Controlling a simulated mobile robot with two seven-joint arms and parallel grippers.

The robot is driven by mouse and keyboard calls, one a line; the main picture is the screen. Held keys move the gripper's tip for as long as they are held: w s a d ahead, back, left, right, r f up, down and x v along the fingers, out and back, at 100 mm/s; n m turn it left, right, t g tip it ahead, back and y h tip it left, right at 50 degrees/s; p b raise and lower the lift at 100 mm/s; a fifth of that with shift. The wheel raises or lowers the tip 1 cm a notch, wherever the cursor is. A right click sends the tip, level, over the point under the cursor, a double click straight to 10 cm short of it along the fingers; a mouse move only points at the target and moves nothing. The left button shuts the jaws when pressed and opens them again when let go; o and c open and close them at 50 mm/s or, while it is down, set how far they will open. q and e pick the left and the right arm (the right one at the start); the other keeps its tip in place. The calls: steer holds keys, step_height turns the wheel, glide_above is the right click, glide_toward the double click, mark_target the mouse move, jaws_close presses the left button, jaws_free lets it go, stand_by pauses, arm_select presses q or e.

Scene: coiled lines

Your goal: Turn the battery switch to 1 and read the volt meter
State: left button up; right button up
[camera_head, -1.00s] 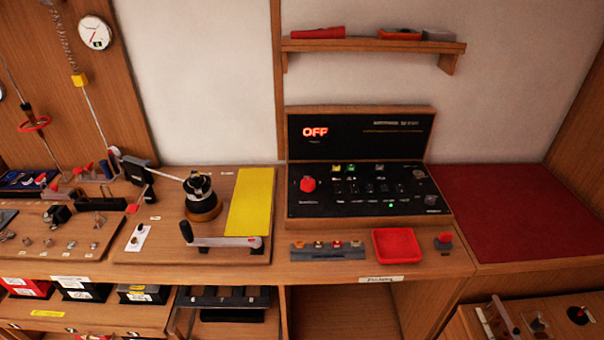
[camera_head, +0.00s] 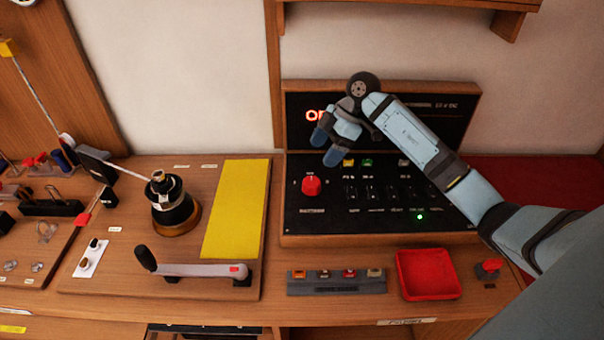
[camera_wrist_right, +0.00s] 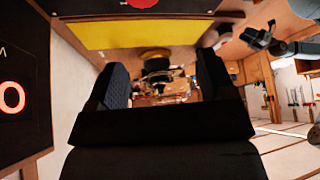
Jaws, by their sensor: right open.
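The red battery switch knob (camera_head: 311,185) sits at the left of the black switch panel (camera_head: 335,222). The display (camera_head: 296,130) on the upright back panel shows red lit letters starting with "O"; my right arm hides the rest. My right gripper (camera_head: 326,136) is open and empty, in front of the display, above and slightly right of the knob. In the right wrist view its two dark fingers (camera_wrist_right: 163,82) stand apart with nothing between them. A red round part (camera_wrist_right: 142,3) shows at the top edge there.
A winch (camera_head: 174,203) and a crank handle (camera_head: 195,269) stand on the left board beside a yellow sheet (camera_head: 237,210). A row of fuses (camera_head: 337,282) and a red tray (camera_head: 427,274) lie in front of the panel. Small switches and a green light fill the panel's right.

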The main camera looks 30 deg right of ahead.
mark_target(313, 181)
steer(key=shift+m+h, duration=0.8)
steer(key=shift+h, duration=0.1)
steer(key=x, duration=0.3)
steer(key=d+x, duration=0.1)
steer(key=x, duration=0.3)
steer(key=d+p+x, duration=0.1)
steer(key=x, duration=0.3)
steer(key=shift+w+f, duration=0.4)
steer(key=shift+f, duration=0.1)
steer(key=c, duration=0.9)
